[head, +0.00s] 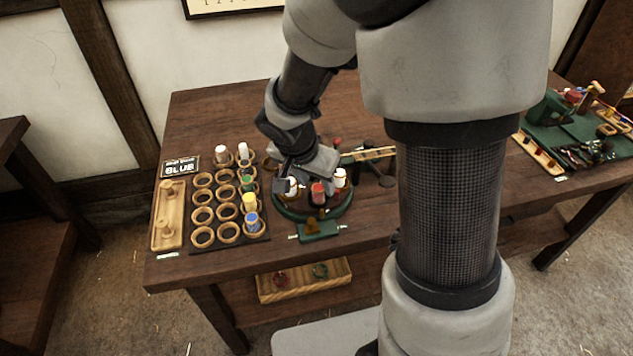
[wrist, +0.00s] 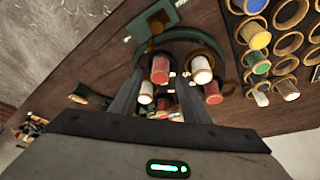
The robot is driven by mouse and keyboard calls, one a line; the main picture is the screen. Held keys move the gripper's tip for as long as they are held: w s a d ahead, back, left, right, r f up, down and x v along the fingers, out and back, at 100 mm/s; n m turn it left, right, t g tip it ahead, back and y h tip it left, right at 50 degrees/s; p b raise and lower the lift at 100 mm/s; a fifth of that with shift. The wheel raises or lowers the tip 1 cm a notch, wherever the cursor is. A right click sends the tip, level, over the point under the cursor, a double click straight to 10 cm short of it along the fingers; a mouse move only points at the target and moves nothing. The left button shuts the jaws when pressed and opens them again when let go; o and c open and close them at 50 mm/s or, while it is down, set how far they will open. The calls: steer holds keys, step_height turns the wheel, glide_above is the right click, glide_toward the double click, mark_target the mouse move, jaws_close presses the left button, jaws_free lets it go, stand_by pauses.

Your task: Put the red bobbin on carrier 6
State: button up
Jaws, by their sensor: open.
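Several bobbins stand on a round green carrier machine (head: 288,213) at the table's middle. One red bobbin (head: 318,192) is at its front, between a white bobbin (head: 340,178) on the right and another at left, partly behind my gripper (head: 286,178). In the wrist view, my gripper (wrist: 160,84) is open above the machine, its fingers pointing among the bobbins. A red bobbin (wrist: 159,70) and a white bobbin (wrist: 201,70) show near the fingertips; more red and white ones are nearer. I see no bobbin clearly gripped. Carrier numbers are unreadable, so I cannot tell which is carrier 6.
A rack of wooden rings (head: 203,237) stands left, holding white, green, yellow and blue bobbins. A green block (head: 317,231) sits in front of the machine. A shelf box (head: 304,279) is below.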

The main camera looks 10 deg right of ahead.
steer(key=p+v, duration=0.2)
steer(key=v, duration=0.9)
steer(key=s+d+r+n+t+y, duration=0.2)
steer(key=s+d+r+n+y, duration=0.1)
steer(key=s+r+n, duration=0.5)
steer(key=s+r, duration=0.3)
steer(key=s, duration=0.4)
steer(key=shift+d, duration=0.35)
step_height(320, 180, up, 5)
steer(key=p, duration=0.3)
